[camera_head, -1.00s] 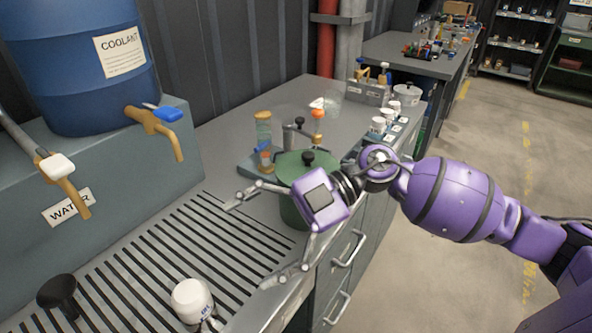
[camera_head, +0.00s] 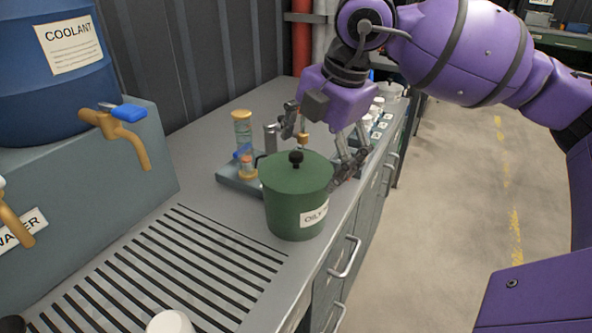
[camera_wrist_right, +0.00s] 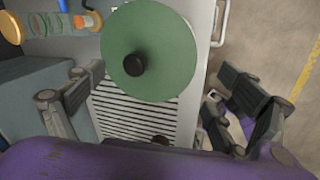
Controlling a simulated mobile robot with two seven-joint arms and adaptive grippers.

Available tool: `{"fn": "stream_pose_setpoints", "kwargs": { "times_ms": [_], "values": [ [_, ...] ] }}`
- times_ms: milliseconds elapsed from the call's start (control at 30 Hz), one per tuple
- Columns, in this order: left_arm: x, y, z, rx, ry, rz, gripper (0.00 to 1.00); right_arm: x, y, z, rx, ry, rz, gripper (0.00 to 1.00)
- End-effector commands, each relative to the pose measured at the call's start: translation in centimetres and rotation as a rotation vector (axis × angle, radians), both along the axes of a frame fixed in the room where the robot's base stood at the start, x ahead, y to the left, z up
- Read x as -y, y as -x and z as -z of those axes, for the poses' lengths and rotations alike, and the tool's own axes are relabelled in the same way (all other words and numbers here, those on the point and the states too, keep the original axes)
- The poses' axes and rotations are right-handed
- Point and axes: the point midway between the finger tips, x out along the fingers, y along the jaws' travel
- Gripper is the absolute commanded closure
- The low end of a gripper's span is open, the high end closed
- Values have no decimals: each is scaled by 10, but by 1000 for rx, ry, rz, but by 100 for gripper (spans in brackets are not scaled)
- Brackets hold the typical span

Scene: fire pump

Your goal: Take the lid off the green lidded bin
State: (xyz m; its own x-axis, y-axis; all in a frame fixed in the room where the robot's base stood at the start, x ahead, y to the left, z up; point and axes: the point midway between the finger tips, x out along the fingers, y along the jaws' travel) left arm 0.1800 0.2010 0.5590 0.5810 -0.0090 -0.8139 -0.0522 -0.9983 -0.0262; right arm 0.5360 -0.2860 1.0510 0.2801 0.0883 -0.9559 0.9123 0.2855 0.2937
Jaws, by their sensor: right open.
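The green lidded bin (camera_head: 297,205) stands upright on the grey counter, with a label partly reading "OILY" on its front. Its green lid (camera_head: 285,174) is on, with a black knob (camera_head: 296,157) in the middle. My right gripper (camera_head: 319,158) is open and empty, behind and above the bin in the head view. In the right wrist view the lid (camera_wrist_right: 165,38) and its knob (camera_wrist_right: 134,64) lie ahead between the spread fingers, and the fingers appear clear of the lid. My left gripper is not in view.
A tray (camera_head: 236,182) with an hourglass-like vial stand (camera_head: 243,135) is just behind the bin at left. A slotted drain (camera_head: 170,265) lies in front. Blue coolant barrel (camera_head: 50,75) and brass taps (camera_head: 120,130) are at left. White cups (camera_head: 379,113) stand farther back.

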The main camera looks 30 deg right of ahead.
Motion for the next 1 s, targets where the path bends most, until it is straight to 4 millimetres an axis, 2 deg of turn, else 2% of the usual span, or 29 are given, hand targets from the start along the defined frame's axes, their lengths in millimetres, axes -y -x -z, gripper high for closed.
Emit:
{"fn": "stream_pose_setpoints", "kwargs": {
  "times_ms": [100,200,433,800,833,1000],
  "values": [
    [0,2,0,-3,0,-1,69,-1,-5,17,-2,-1,-2,6],
    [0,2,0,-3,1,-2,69,-2,-7,23,-1,0,-1,6],
    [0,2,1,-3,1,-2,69,-2,-7,24,-1,0,-2,6],
    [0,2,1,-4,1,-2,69,-2,-7,24,0,0,-2,54],
    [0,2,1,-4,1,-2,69,-2,-7,24,0,0,-2,56],
    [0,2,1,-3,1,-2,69,-2,-7,24,0,0,-2,57]
  ]
}}
